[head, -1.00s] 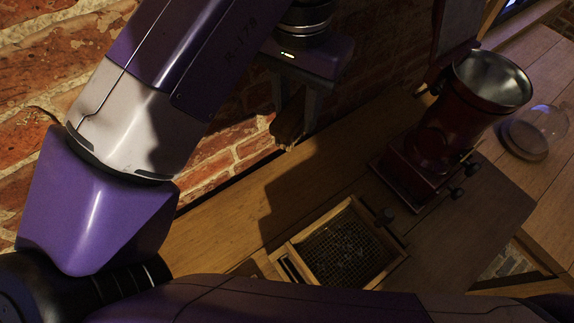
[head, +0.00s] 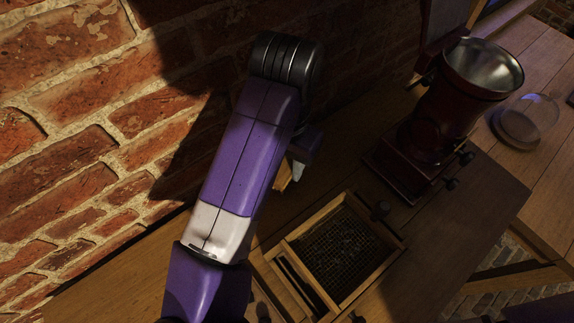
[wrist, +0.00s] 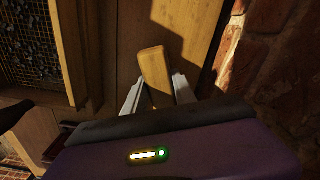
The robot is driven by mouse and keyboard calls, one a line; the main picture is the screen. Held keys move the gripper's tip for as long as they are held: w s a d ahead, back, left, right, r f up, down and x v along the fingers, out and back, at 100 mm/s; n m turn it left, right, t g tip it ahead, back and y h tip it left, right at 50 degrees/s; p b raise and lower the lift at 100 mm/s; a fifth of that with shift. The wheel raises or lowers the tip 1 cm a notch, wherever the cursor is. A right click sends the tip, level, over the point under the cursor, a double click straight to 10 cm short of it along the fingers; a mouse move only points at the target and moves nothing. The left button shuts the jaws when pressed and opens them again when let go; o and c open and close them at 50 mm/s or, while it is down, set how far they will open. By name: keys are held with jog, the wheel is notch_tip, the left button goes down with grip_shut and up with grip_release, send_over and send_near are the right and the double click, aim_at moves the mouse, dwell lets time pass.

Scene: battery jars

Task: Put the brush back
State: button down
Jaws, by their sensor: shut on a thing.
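The brush (wrist: 153,68) shows in the wrist view as a pale wooden block between the two grey fingers of my gripper (wrist: 155,84). My gripper is shut on it. Its bristles cannot be made out. In the head view my arm hides most of my gripper (head: 294,172), with a bit of pale wood by the fingers, above the bench behind the wooden tray (head: 374,279). The tray has a large meshed compartment with dark bits and a narrow slotted compartment on its left. Part of the tray's left side is hidden by my arm.
A red mill with a metal hopper (head: 482,66) stands on the bench right of the tray. A clear glass dome (head: 528,117) lies farther right. A brick wall (head: 75,75) runs along the back left. Bare bench lies behind the tray.

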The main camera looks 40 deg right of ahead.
aim_at(287, 165)
jog(key=shift+f, duration=0.6)
jog(key=shift+f, duration=0.2)
jog(key=c, duration=1)
grip_release()
jog(key=shift+r, duration=0.1)
notch_tip(287, 165, up, 12)
jog(key=shift+r+p, duration=0.15)
jog(key=shift+p, duration=0.3)
jog(key=shift+s, duration=0.1)
